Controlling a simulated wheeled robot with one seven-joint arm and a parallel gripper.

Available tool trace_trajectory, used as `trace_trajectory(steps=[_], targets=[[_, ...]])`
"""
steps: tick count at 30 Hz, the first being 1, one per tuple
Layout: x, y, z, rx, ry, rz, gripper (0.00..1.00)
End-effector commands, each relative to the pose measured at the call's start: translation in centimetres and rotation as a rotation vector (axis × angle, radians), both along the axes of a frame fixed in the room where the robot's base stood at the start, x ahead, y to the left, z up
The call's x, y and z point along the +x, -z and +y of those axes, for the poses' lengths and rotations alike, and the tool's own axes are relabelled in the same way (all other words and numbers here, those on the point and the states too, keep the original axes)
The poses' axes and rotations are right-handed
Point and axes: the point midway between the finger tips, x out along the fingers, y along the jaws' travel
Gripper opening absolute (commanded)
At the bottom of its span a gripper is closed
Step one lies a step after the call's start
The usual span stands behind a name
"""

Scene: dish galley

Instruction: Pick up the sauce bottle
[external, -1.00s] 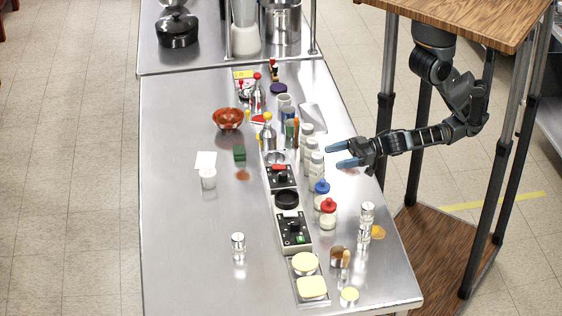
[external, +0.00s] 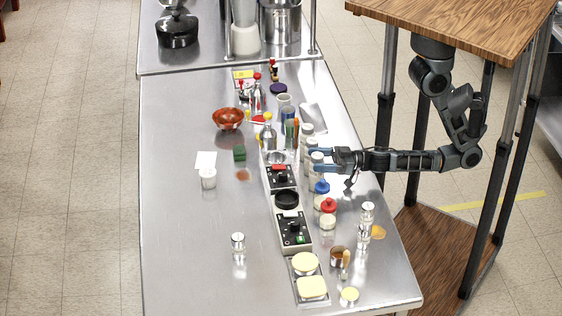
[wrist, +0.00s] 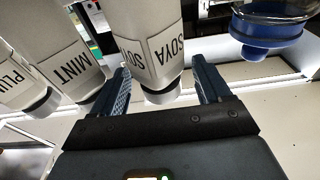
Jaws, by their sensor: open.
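Several pale sauce bottles with grey ends stand in a row along the right part of the counter. In the wrist view one reads SOYA (wrist: 148,45), one MINT (wrist: 62,62) and one starts PLU (wrist: 15,80). My gripper (external: 320,160) is open and reaches in from the right at the near end of this row. Its blue fingers (wrist: 160,68) lie on either side of the SOYA bottle, which also shows in the external view (external: 315,158). Whether either finger touches it I cannot tell. The bottle is upright and partly hidden by the fingers.
A blue-lidded jar (external: 321,187) stands just nearer than my gripper and shows in the wrist view (wrist: 268,30). A red-lidded jar (external: 328,206) is nearer still. Control boxes (external: 293,231) lie to the left. The left part of the counter (external: 180,250) is mostly clear.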

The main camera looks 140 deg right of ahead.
Motion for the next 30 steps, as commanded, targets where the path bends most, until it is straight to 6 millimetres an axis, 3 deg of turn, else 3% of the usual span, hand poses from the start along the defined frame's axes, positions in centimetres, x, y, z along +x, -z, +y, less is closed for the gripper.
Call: trace_trajectory(steps=[1,6,16,30], targets=[[0.6,-0.8,-0.5,-0.002,-0.002,0.003,0.77],[1.6,-0.8,-1.5,-0.001,-0.001,0.004,0.77],[1.8,-0.5,-1.8,0.001,-0.001,0.002,0.77],[1.8,-0.5,-1.7,0.001,-0.001,0.003,0.32]])
